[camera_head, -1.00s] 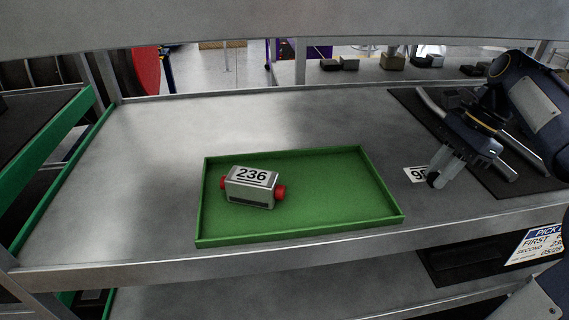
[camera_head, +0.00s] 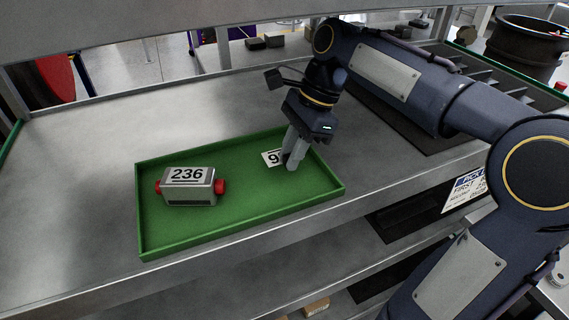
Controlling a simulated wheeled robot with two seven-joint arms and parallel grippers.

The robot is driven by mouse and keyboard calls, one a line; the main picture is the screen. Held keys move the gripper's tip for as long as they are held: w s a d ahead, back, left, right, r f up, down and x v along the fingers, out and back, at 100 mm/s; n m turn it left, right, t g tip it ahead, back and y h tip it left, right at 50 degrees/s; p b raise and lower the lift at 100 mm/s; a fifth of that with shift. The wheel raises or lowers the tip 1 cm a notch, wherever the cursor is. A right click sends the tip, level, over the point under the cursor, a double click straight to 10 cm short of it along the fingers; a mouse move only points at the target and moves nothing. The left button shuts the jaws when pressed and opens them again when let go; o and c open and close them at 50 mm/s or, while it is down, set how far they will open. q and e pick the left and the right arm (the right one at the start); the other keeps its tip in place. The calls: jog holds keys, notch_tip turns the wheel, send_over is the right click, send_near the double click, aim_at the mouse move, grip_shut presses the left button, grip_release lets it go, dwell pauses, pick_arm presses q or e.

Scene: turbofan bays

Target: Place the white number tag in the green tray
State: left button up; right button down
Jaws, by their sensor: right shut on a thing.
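The white number tag (camera_head: 271,158), with a black "9" and part of another digit showing, is at the fingertips of my right gripper (camera_head: 289,163). The gripper points down and is shut on the tag, hiding its right part. The tag appears over the right half of the green tray (camera_head: 242,216); I cannot tell whether it touches the tray floor. The tray lies on the grey metal shelf. A grey block with red ends and a "236" label (camera_head: 188,188) sits in the tray's left half. My left gripper is not in view.
Bare metal shelf (camera_head: 90,150) lies left of and behind the tray. A dark mat (camera_head: 425,128) lies to the right, partly behind my arm. The shelf's front edge (camera_head: 215,250) runs just before the tray. An upper shelf crosses the top.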

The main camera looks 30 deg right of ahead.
jog(key=shift+a, duration=0.4)
jog(key=shift+d+x, duration=0.2)
jog(key=shift+x, duration=0.65)
jog(key=shift+d+x, duration=0.15)
jog(key=shift+x, duration=0.75)
jog(key=shift+f, duration=0.15)
jog(key=shift+f, duration=0.15)
jog(key=c, duration=1.3)
grip_release()
jog(key=shift+o, duration=0.2)
